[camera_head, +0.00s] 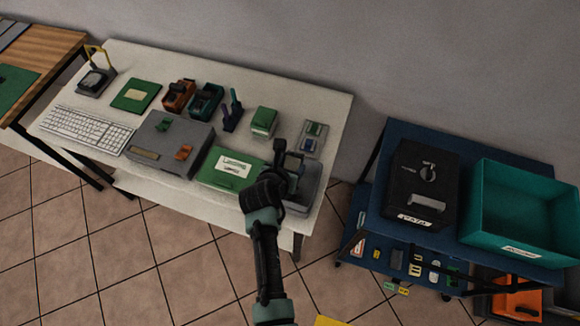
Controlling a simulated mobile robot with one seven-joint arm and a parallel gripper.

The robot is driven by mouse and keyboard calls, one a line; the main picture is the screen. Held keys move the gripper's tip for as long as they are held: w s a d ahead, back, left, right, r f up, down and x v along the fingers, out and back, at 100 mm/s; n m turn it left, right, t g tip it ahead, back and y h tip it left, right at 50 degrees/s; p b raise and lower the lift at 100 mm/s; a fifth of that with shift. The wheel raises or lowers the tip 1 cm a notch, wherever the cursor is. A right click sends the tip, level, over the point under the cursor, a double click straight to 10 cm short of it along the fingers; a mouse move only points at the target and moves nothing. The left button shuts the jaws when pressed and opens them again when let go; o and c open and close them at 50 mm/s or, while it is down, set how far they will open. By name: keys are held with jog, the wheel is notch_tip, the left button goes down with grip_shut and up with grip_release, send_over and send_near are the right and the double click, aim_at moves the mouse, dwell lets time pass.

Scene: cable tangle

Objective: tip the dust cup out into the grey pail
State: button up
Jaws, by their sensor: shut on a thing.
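My gripper (287,165) is over the right end of the white table and shut on a small dark thing (279,147). My wrist and fingers cover most of it, so I cannot tell whether it is the dust cup. A grey box-like thing (311,182) lies under and beside my gripper at the table's front right corner. My arm hides part of it, and I cannot tell whether it is the pail. No other grey pail or dust cup can be made out.
The white table (325,112) holds a keyboard (87,129), a grey case (168,142), a labelled green box (232,169) and several small tools. To the right, a blue cart (400,132) carries a black box (421,180) and an open teal bin (520,240). Floor shows between them.

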jog(key=shift+s+f+t+b, duration=0.2)
jog(key=shift+f+t+b, duration=0.45)
jog(key=shift+b, duration=1.35)
jog(key=shift+a+t+h+b, duration=0.1)
jog(key=shift+t+h+b, duration=0.25)
jog(key=shift+b, duration=0.65)
jog(key=t+b, duration=0.1)
jog(key=b, duration=0.2)
jog(key=t+b, duration=0.1)
jog(key=b, duration=0.6)
jog(key=shift+s+f+t+h, duration=0.3)
jog(key=shift+t+h, duration=0.05)
jog(key=shift+t, duration=0.05)
jog(key=shift+b, duration=0.45)
jog(key=t+b, duration=0.1)
jog(key=b, duration=0.3)
jog(key=shift+f+h, duration=0.3)
jog(key=t+b, duration=0.1)
jog(key=b, duration=0.4)
jog(key=f+t+h+b, duration=0.1)
jog(key=t+b, duration=0.1)
jog(key=b, duration=0.4)
jog(key=shift+s+a, duration=0.1)
jog(key=t+b, duration=0.1)
jog(key=b, duration=0.2)
jog(key=shift+r+t, duration=0.2)
jog(key=shift+t, duration=0.1)
